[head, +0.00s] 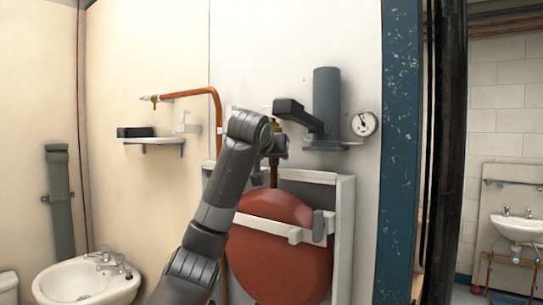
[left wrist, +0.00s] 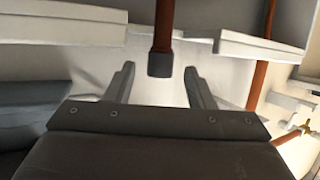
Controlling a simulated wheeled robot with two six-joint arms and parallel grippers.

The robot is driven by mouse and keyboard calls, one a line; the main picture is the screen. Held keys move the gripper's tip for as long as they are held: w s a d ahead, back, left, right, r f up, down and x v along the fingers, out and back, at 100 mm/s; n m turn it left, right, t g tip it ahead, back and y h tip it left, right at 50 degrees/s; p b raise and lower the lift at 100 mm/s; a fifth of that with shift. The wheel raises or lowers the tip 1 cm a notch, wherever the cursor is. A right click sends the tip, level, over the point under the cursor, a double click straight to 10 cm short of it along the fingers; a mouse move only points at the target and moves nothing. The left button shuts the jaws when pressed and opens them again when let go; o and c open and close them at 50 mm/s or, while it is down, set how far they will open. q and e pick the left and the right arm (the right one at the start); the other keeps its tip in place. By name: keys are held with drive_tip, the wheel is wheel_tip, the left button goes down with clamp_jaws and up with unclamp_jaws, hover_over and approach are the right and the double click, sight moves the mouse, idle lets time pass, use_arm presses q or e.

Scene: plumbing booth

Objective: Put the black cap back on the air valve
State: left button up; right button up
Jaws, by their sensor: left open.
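In the left wrist view, a copper pipe (left wrist: 163,22) ends in a dark grey, cap-like piece (left wrist: 160,64), which looks to be the black cap on the air valve. I cannot tell how firmly it is seated. My left gripper (left wrist: 159,70) is open, with one finger on each side of this dark end and visible gaps to both. In the head view, my left arm reaches up to the copper pipe (head: 273,177) above the red tank, and my wrist hides most of the valve and fingers. My right gripper is not in view.
A red round tank (head: 278,262) sits in a white frame below. A grey cylinder (head: 327,92) and a gauge (head: 364,123) are to the right. A small shelf (head: 160,142) with a black block (head: 134,132) and a copper pipe with a tap (head: 155,99) are left.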

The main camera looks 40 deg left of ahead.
use_arm(q)
drive_tip(key=b+v, duration=0.2)
drive_tip(key=v, duration=0.5)
drive_tip(key=shift+s+d+b, duration=0.15)
drive_tip(key=shift+s+b, duration=0.15)
drive_tip(key=shift+b, duration=0.1)
